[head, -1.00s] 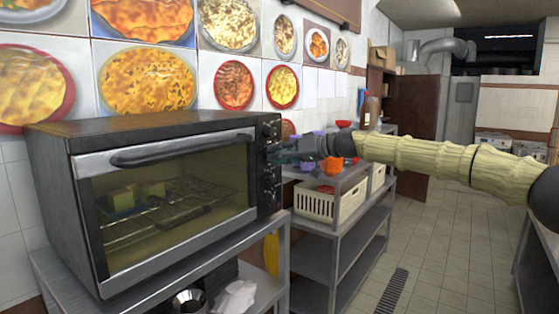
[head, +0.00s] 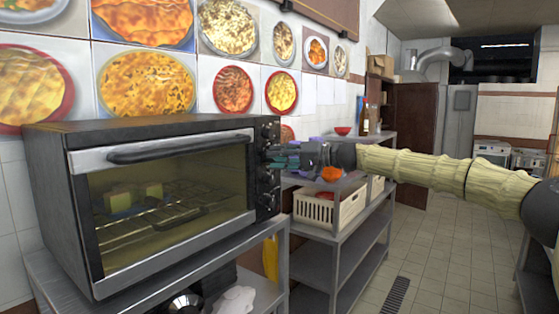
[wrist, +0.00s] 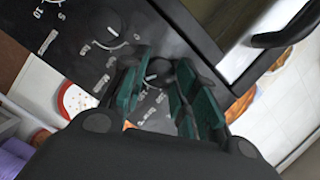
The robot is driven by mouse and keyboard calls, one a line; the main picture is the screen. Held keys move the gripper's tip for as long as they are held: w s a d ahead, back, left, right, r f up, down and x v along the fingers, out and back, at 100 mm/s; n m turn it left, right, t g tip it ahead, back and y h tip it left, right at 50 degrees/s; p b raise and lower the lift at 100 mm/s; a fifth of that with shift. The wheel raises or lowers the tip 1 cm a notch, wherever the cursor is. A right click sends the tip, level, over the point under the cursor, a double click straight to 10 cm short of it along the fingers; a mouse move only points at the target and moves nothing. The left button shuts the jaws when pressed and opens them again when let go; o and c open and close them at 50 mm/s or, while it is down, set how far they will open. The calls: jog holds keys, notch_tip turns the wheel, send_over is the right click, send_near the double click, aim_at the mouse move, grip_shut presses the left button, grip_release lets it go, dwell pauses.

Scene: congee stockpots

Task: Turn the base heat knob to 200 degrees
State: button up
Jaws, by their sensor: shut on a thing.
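A toaster oven (head: 160,125) with a dark body and glass door stands on a metal shelf. A column of dark knobs runs down its right front panel (head: 268,175). My gripper (head: 273,157) reaches this panel from the right, with teal finger pads around one knob partway down the column. In the wrist view, the pads of my gripper (wrist: 162,70) are shut on a knob (wrist: 156,70), which they partly hide. Another round knob (wrist: 113,27) shows on the panel beyond. The white markings are too blurred to read, so I cannot tell the knob's setting.
The oven door handle (head: 180,146) is close to the left of the knob panel. A cream basket (head: 350,210) sits on the metal shelving at right. The floor aisle (head: 440,240) farther right is clear. Yellow blocks (head: 153,190) lie inside the closed oven.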

jog(key=shift+s+a+f, duration=0.1)
jog(key=shift+a+f, duration=0.05)
jog(key=shift+f, duration=0.2)
jog(key=o, duration=0.9)
jog(key=shift+o, duration=0.7)
jog(key=shift+r, duration=0.15)
jog(key=shift+r, duration=0.1)
jog(key=f+v, duration=0.1)
jog(key=v, duration=1.1)
jog(key=shift+r, duration=0.4)
